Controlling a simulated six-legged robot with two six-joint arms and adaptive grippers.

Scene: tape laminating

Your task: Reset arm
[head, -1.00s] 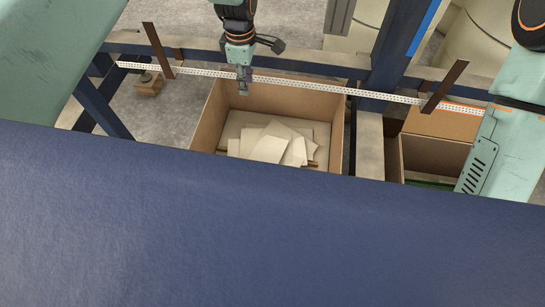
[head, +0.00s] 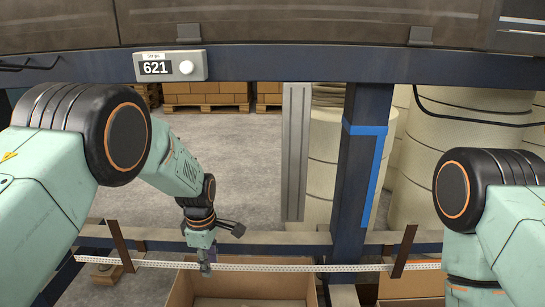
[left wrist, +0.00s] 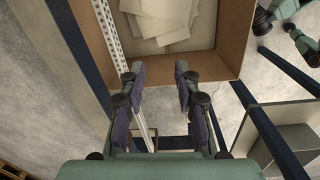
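My left gripper (head: 205,263) hangs pointing down in the head view, at a white perforated strip (head: 290,267) above a cardboard box. In the left wrist view its two dark fingers (left wrist: 158,78) are apart, with nothing held between the tips. The strip (left wrist: 106,30) passes by the left finger there; I cannot tell whether they touch. My right arm (head: 480,225) is at the right edge of the head view, and its gripper is out of the picture.
The cardboard box (left wrist: 232,40) holds pale sheets (left wrist: 165,20). Two brown uprights (head: 120,246) (head: 404,250) stand at the strip. A dark blue post (head: 350,190) and crossbeam (head: 270,62) frame the station.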

